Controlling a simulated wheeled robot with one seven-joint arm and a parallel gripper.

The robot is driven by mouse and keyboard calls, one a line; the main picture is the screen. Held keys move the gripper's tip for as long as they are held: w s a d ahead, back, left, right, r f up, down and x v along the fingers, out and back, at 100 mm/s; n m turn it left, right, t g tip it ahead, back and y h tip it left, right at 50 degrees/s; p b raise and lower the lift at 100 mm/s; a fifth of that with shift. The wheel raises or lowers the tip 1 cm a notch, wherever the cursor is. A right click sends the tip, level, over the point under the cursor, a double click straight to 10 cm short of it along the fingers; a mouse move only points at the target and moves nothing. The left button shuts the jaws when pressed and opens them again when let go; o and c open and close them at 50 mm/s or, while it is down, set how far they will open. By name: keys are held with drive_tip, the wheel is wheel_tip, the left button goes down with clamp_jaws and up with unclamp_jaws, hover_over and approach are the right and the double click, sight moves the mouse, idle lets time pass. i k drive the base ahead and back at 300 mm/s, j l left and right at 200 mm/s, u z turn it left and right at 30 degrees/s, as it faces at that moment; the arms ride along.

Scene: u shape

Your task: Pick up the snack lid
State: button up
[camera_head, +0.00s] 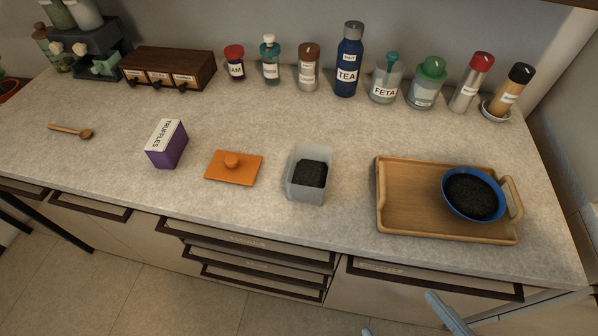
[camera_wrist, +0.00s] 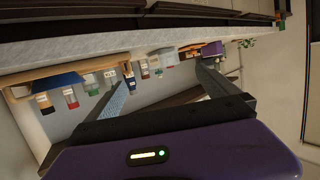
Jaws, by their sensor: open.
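My gripper is open and empty. In the head view only its fingertips (camera_head: 402,316) show at the bottom edge, in front of the counter and far to the right of the lid. In the wrist view the two fingers (camera_wrist: 161,90) stand wide apart. The lid is too small to make out surely there.
A wooden tray (camera_head: 400,222) with a blue bowl (camera_head: 474,193) stands at the right. Jars and bottles, including a tea bottle (camera_head: 348,60), line the wall. A wooden spoon (camera_head: 70,131) lies at left. The counter is clear in front of the lid.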

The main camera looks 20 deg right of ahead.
sight(233, 167)
drive_tip(key=i+j+z, duration=0.1)
drive_tip(key=j, duration=0.35)
drive_tip(key=i+j+z, duration=0.1)
drive_tip(key=j, duration=0.35)
drive_tip(key=i+j+z, duration=0.1)
drive_tip(key=j, duration=0.35)
drive_tip(key=i+j+z, duration=0.1)
drive_tip(key=j, duration=0.35)
drive_tip(key=i, duration=0.1)
